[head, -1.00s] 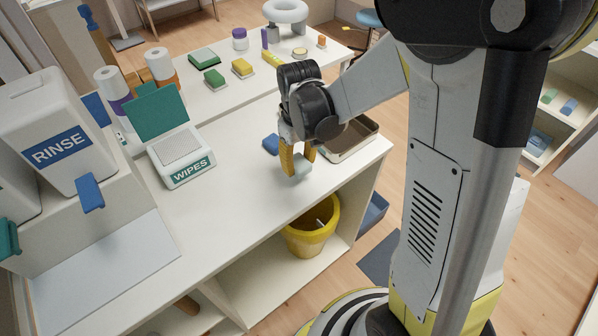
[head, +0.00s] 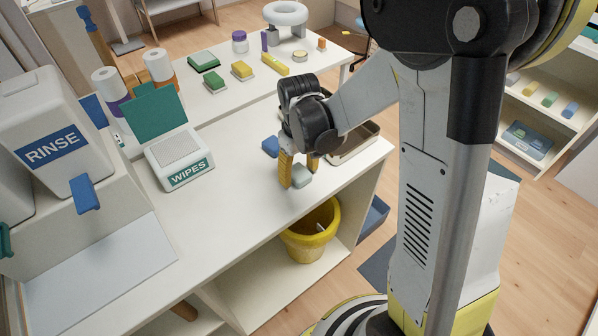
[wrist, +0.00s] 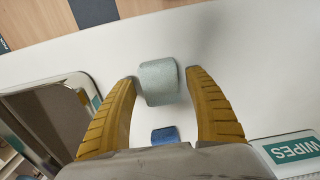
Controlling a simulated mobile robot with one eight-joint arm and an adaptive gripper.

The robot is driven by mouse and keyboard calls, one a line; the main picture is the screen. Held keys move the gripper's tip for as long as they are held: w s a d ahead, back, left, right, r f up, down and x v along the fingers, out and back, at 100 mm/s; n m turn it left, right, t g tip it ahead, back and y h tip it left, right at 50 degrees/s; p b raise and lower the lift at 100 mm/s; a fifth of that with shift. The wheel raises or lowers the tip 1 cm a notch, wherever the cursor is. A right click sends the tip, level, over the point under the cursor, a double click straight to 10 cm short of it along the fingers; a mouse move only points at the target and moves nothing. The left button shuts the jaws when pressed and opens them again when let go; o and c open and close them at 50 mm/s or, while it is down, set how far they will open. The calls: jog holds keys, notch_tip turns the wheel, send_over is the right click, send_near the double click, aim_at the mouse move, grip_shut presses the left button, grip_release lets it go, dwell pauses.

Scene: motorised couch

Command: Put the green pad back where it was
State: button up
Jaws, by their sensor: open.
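A pale grey-green pad (head: 302,176) lies near the front edge of the white counter, and it also shows in the wrist view (wrist: 158,82). My gripper (head: 299,172) is open low over the counter. In the wrist view the pad sits between the tips of my two yellow fingers (wrist: 163,75); whether a finger touches it I cannot tell. Two darker green pieces, one in a green dish (head: 204,61) and one on a small base (head: 214,81), stand on the far counter.
A blue pad (head: 270,146) lies behind my gripper. A metal tray (head: 352,153) is to its right. The wipes box (head: 181,160) stands left, the rinse dispenser (head: 55,130) further left. A yellow bin (head: 309,245) is below the counter. Counter between wipes box and gripper is clear.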

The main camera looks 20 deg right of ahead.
aim_at(299, 172)
notch_tip(299, 172, up, 12)
jog(key=p, duration=0.5)
jog(key=s+r+m+t, duration=0.3)
jog(key=s+r+t, duration=0.4)
jog(key=s+r, duration=0.3)
jog(key=s, duration=0.2)
jog(key=shift+s+m, duration=0.3)
jog(key=shift+s, duration=0.05)
jog(key=shift+c, duration=0.2)
